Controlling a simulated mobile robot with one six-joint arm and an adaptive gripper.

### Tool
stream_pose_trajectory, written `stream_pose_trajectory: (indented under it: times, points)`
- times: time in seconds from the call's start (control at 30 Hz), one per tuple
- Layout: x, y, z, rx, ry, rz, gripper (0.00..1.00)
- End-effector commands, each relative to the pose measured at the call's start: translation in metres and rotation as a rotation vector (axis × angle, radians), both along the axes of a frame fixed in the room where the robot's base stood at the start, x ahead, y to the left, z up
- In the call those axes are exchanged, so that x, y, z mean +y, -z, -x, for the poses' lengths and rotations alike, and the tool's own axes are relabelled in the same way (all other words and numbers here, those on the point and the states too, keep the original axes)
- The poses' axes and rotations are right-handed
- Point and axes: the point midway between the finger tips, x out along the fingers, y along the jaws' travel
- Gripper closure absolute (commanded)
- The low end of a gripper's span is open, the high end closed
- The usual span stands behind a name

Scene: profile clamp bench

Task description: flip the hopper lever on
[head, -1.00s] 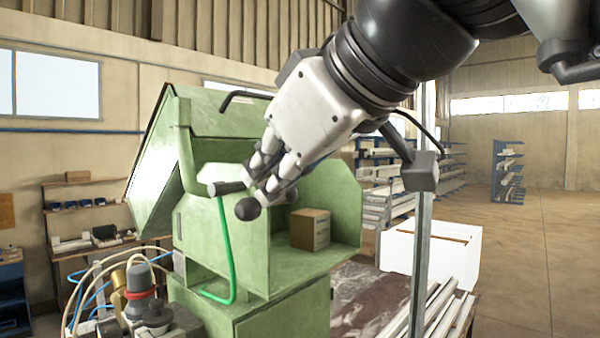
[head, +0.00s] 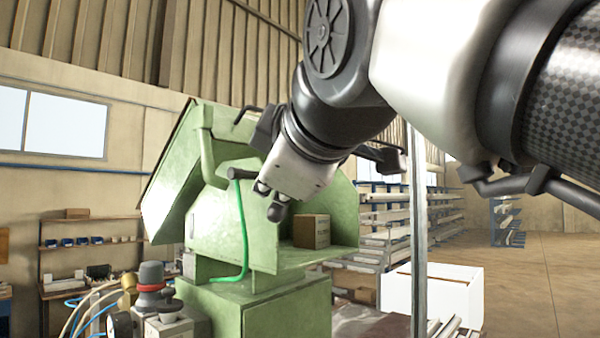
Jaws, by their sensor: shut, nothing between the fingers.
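The green hopper machine (head: 215,222) stands left of centre, with its sloped housing raised at the left. A dark rounded knob (head: 276,213), which looks like the end of the hopper lever, shows just below my fingertips. Most of the lever's shaft is hidden behind the gripper, so I cannot tell its exact position. My gripper (head: 270,190) points down and left in front of the machine, its fingers shut and empty. I cannot tell whether the fingers touch the knob.
A dark cylindrical grip (head: 241,173) sits above a bright green bent rod (head: 244,235), left of my gripper. A cardboard box (head: 311,231) rests on the machine's ledge. A grey upright post (head: 419,230) stands to the right. Hoses and fittings (head: 150,290) crowd the lower left.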

Motion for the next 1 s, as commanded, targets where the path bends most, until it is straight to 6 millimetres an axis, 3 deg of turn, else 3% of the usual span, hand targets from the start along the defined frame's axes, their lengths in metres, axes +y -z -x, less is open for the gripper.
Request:
stream_pose_trajectory:
  times: [0.03,0.1,0.53,1.0]
  points:
    - [0.001,0.012,-0.001,-0.032,-0.002,0.03,1.0]
    - [0.0,0.015,-0.002,-0.083,-0.002,0.074,1.0]
    - [-0.009,0.028,-0.011,-0.334,0.002,0.29,1.0]
    - [-0.012,0.031,-0.015,-0.336,0.001,0.29,1.0]
